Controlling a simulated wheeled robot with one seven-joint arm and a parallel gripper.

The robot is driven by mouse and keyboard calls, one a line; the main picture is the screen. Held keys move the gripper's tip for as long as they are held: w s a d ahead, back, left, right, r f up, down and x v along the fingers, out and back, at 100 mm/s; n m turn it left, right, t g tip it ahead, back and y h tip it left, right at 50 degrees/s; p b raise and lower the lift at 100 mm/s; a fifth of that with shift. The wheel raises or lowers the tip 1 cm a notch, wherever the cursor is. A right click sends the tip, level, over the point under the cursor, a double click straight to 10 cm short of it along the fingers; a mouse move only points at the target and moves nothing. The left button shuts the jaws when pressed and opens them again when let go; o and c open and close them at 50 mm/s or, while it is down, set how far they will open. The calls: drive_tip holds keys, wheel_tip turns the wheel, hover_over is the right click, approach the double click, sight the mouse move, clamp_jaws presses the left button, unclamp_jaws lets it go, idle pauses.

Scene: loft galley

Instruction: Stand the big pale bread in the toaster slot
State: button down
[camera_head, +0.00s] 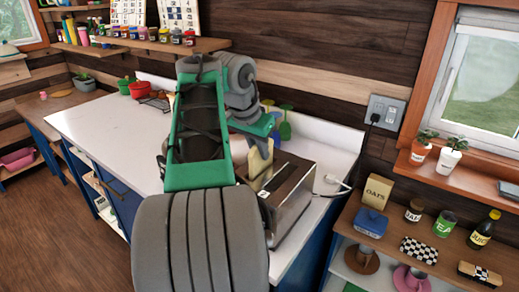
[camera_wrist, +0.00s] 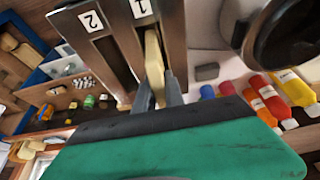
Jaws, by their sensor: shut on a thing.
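The pale bread (camera_head: 259,163) is a thin upright slice held under my gripper (camera_head: 262,144), at the left end of the metal toaster (camera_head: 291,208). In the wrist view the bread (camera_wrist: 153,62) shows edge-on between the two fingers of my gripper (camera_wrist: 158,97), which are shut on it. The toaster (camera_wrist: 173,45) has slots marked 2 and 1 there. The bread lines up with the slot by the mark 1. I cannot tell how far its lower edge is inside the slot. My arm hides part of the toaster in the head view.
The toaster stands at the right end of a white counter (camera_head: 90,122), beside a low shelf (camera_head: 390,240) with jars and boxes. Red, yellow and orange bottles (camera_wrist: 270,98) and a dark round thing (camera_wrist: 285,30) are near it in the wrist view. The counter's left part is mostly clear.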

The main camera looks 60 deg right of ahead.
drive_tip(key=shift+f, duration=0.65)
drive_tip(key=c, duration=1.3)
unclamp_jaws()
drive_tip(key=shift+c, duration=0.2)
drive_tip(key=shift+r, duration=0.15)
drive_tip(key=p+v, duration=0.4)
drive_tip(key=v, duration=0.3)
drive_tip(key=shift+a+r, duration=0.1)
drive_tip(key=shift+r, duration=0.25)
drive_tip(key=w+a+f+n+t, duration=0.1)
drive_tip(key=w+a+f+n, duration=0.35)
drive_tip(key=w+a, duration=0.2)
drive_tip(key=w+a+f+n+t, duration=0.2)
drive_tip(key=w+a+f+n, duration=0.1)
drive_tip(key=w+a+n, duration=0.4)
drive_tip(key=a+f+n+y, duration=0.2)
drive_tip(key=a+f+n, duration=0.2)
drive_tip(key=a, duration=0.9)
drive_tip(key=s+a+f+n+t+y, duration=0.1)
drive_tip(key=a+f+n, duration=0.3)
drive_tip(key=a+f, duration=0.4)
drive_tip(key=a+y, duration=0.1)
drive_tip(key=a, duration=0.4)
drive_tip(key=shift+s+a+f+y, duration=0.2)
drive_tip(key=shift+a+f+y, duration=0.1)
drive_tip(key=shift+a+f, duration=0.05)
